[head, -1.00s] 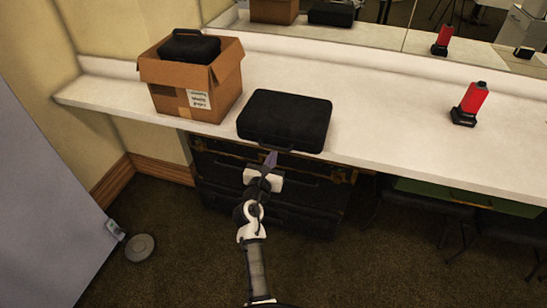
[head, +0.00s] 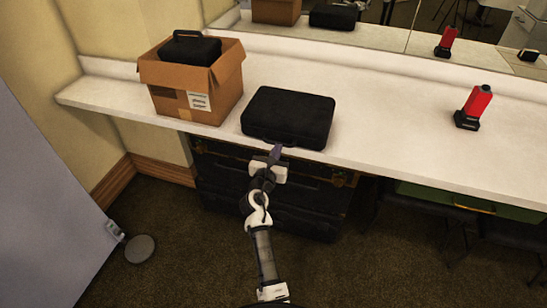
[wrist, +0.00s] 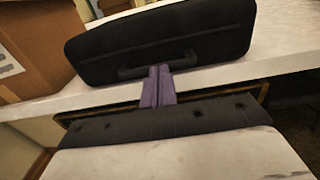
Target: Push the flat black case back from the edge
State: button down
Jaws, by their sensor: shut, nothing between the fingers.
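The flat black case (head: 289,117) lies on the white counter (head: 370,140), near its front edge, right of the cardboard box. Its handle side faces me. In the wrist view the case (wrist: 160,40) fills the upper middle, with its handle just beyond my fingertips. My gripper (head: 275,152) is shut and empty, at the case's front side by the counter edge. In the wrist view its purple fingers (wrist: 158,84) are together and reach up to the handle. I cannot tell for certain whether they touch it.
A cardboard box (head: 178,97) with a black case (head: 191,49) in it stands left of the flat case. A red and black device (head: 473,107) stands to the right. Dark trunks (head: 315,184) sit below the counter. The counter behind the case is clear up to the mirror.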

aim_at(287, 129)
jog(key=b+x, duration=0.1)
jog(key=x, duration=1.1)
jog(key=shift+b, duration=0.3)
jog(key=shift+s+f, duration=0.1)
jog(key=shift+s, duration=0.05)
